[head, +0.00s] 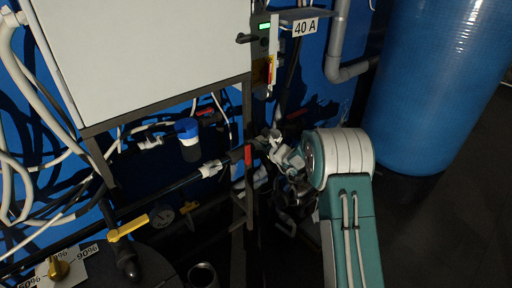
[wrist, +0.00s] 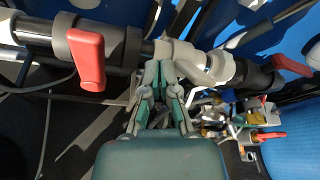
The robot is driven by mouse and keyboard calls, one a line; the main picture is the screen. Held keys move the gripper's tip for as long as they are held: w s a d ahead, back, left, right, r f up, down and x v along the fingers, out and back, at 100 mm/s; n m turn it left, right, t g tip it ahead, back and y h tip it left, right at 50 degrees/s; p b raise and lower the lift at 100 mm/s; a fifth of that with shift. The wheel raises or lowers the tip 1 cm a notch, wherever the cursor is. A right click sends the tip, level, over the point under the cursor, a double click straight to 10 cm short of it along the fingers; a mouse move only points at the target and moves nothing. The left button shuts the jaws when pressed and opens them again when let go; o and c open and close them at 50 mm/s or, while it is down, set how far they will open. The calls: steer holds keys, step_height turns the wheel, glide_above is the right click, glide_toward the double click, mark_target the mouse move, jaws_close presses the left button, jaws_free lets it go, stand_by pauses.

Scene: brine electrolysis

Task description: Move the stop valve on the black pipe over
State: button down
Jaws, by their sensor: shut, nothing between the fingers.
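A valve with a red lever handle (head: 248,155) sits on the black pipe (head: 178,187), just left of my gripper in the head view. In the wrist view the same-looking red handle (wrist: 86,56) hangs down from a thick black valve body (wrist: 122,47) at the upper left. My gripper (wrist: 161,72) is shut and empty, its fingertips close to the pipe and white fitting, right of that handle. I cannot tell whether they touch. In the head view my gripper (head: 277,145) is small and partly hidden among fittings. Another red handle (wrist: 291,66) shows at the far right.
A valve with a yellow handle (head: 128,228) stands at the lower left. A blue-capped canister (head: 187,140), a grey cabinet (head: 145,55) and a frame post (head: 247,110) crowd the space. A large blue tank (head: 430,90) stands right. Small red-handled valves (wrist: 268,136) lie low right.

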steer(key=s+d, duration=0.3)
steer(key=s, duration=0.5)
steer(key=s+a+r+n+g+y, duration=0.2)
steer(key=s+a+r+n+g, duration=0.15)
steer(key=s+r+n, duration=0.55)
steer(key=s+a+r+n+g+y, duration=0.1)
steer(key=s+a+r+n+g, duration=0.2)
steer(key=s+a+r+n, duration=0.5)
steer(key=s+d+r+n+h, duration=0.1)
steer(key=s+d+n+h, duration=0.3)
steer(key=s+d, duration=0.3)
steer(key=s+d+r+n+h, duration=0.1)
steer(key=s+d+n+h, duration=0.3)
steer(key=s, duration=1.2)
steer(key=d+h, duration=0.1)
steer(key=d, duration=0.2)
steer(key=shift+s+d+n+g+h, duration=0.15)
steer(key=shift+s+n+g+h, duration=0.15)
steer(key=shift+s+n+g, duration=0.1)
